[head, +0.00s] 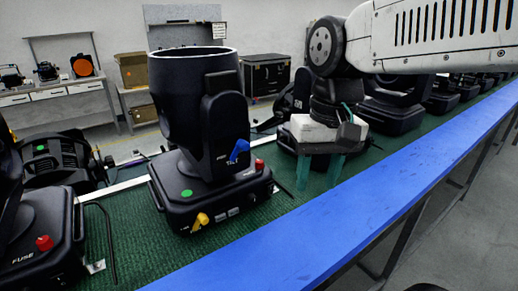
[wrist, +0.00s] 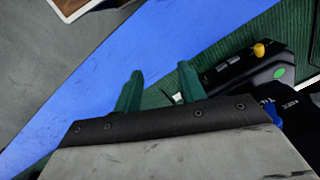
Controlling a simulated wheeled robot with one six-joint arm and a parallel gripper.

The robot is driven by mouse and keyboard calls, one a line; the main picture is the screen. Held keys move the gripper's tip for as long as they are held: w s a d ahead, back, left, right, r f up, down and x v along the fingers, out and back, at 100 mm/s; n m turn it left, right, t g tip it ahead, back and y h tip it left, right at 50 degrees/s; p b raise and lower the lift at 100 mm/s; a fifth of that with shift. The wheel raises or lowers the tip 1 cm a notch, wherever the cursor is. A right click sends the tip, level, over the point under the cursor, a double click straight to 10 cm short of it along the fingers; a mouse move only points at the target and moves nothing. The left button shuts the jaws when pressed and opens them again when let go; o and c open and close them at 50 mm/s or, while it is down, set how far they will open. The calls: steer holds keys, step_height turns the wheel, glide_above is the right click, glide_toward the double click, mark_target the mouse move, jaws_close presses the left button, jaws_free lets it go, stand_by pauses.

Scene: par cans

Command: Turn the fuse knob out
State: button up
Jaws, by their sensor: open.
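A black moving-head fixture (head: 195,100) stands upright on the green mat in the middle of the head view. Its base has a red knob (head: 259,164) at the right corner, a yellow knob (head: 201,219) at the front and a blue lever (head: 238,150) on the yoke. Another base at the left edge has a red knob (head: 44,242) beside the word FUSE. My gripper (head: 319,175) is open and empty, right of the middle fixture and apart from it. The wrist view shows my gripper (wrist: 160,88) and a yellow knob (wrist: 259,49); no red knob shows there.
A green mat (head: 150,262) and a blue rail (head: 330,225) run along the bench's front. More fixtures stand in a row behind my arm (head: 420,100). A thin bent black rod (head: 110,245) stands between the two left bases. Shelves and cases are at the back.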

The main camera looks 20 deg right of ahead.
steer(key=w+r+m+g+y, duration=0.1)
steer(key=w+r+m+g, duration=0.15)
steer(key=w, duration=0.95)
steer(key=m+y, duration=0.2)
steer(key=m, duration=0.2)
glide_toward(260, 161)
steer(key=shift+w+a+f+n+g, duration=0.25)
steer(key=shift+a+f+g, duration=0.1)
steer(key=shift+f, duration=0.25)
steer(key=x, duration=0.6)
steer(key=shift+s+f, duration=0.15)
steer(key=shift+f, duration=0.25)
jaws_close()
